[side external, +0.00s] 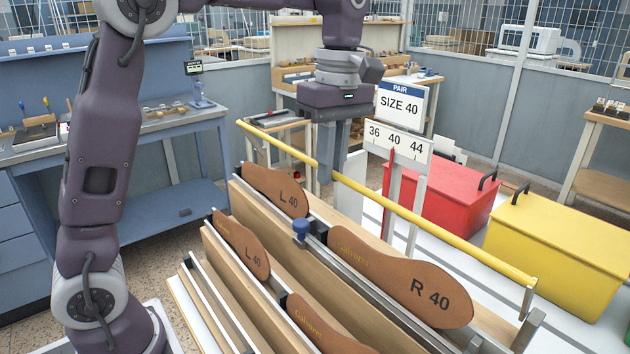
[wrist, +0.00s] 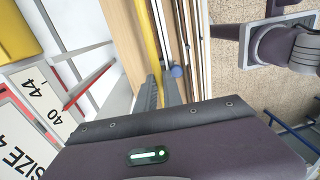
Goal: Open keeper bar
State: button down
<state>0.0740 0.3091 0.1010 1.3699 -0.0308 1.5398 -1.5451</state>
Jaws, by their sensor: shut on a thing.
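The keeper bar (side external: 430,227) is a long yellow rod running diagonally above the back side of the sole rack in the side view. It also shows as a yellow strip in the wrist view (wrist: 149,38). My gripper (side external: 326,172) points down over the bar, left of its middle, with its fingers shut on it. In the wrist view the fingers (wrist: 161,80) close around the yellow strip; the exact contact is partly hidden by the fingers. The bar's right end lies by a metal bracket (side external: 528,328) at the rack's right end.
Brown soles marked L 40 (side external: 274,190) and R 40 (side external: 400,280) stand in the wooden rack beside the bar. A blue knob (side external: 300,229) sits on the rack. A size sign (side external: 399,104), a red bin (side external: 440,195) and a yellow bin (side external: 560,250) stand behind the bar.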

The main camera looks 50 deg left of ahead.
jog(key=w, duration=0.9)
jog(key=shift+r, duration=0.3)
jog(key=shift+w, duration=0.2)
jog(key=c, duration=1.5)
grip_release()
jog(key=shift+s, duration=0.15)
